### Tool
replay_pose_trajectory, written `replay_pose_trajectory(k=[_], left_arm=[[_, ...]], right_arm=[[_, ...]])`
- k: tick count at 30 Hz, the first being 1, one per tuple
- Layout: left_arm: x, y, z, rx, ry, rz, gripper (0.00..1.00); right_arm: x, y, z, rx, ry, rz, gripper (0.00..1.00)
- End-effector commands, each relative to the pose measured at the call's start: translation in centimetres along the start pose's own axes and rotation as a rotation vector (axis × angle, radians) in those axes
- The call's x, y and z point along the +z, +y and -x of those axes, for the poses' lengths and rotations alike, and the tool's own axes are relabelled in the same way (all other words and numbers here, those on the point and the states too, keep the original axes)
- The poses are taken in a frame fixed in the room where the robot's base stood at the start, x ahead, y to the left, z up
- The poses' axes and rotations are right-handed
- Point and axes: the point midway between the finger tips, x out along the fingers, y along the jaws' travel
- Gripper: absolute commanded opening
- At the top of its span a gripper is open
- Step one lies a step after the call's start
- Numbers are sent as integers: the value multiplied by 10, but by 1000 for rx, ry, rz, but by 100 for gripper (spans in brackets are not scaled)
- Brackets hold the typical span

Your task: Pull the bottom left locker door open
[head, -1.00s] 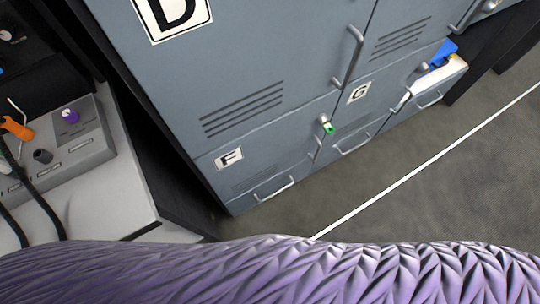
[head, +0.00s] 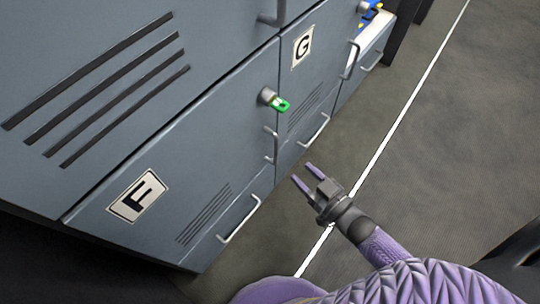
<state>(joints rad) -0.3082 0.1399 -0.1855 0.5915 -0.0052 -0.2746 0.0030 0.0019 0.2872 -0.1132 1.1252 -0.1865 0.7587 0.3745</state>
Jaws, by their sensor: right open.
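The bottom left locker door (head: 185,165), grey and marked F, looks shut and flush with the locker front. Its upright bar handle (head: 271,146) is near its right edge. Above the handle is a round lock (head: 266,95) with a green key (head: 281,106) in it. My right gripper (head: 303,175) is open and empty, with purple fingers pointing up and left. It appears a little right of and below the handle, apart from it. My left gripper is not in view.
Door G (head: 306,70) adjoins on the right, and an open compartment with blue and yellow items (head: 372,18) lies beyond. The grey floor (head: 440,150) with a white line is clear.

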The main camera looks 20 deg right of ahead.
Motion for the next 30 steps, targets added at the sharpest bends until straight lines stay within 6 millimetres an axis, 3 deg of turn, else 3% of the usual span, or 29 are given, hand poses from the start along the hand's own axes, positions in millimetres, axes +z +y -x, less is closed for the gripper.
replay_pose_trajectory(k=[15,25,30], left_arm=[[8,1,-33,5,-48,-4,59],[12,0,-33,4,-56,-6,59],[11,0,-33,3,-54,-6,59]], right_arm=[[-9,-1,-96,-15,42,1,50],[-12,-2,-103,-14,41,1,50],[-12,-2,-103,-14,40,1,14]])
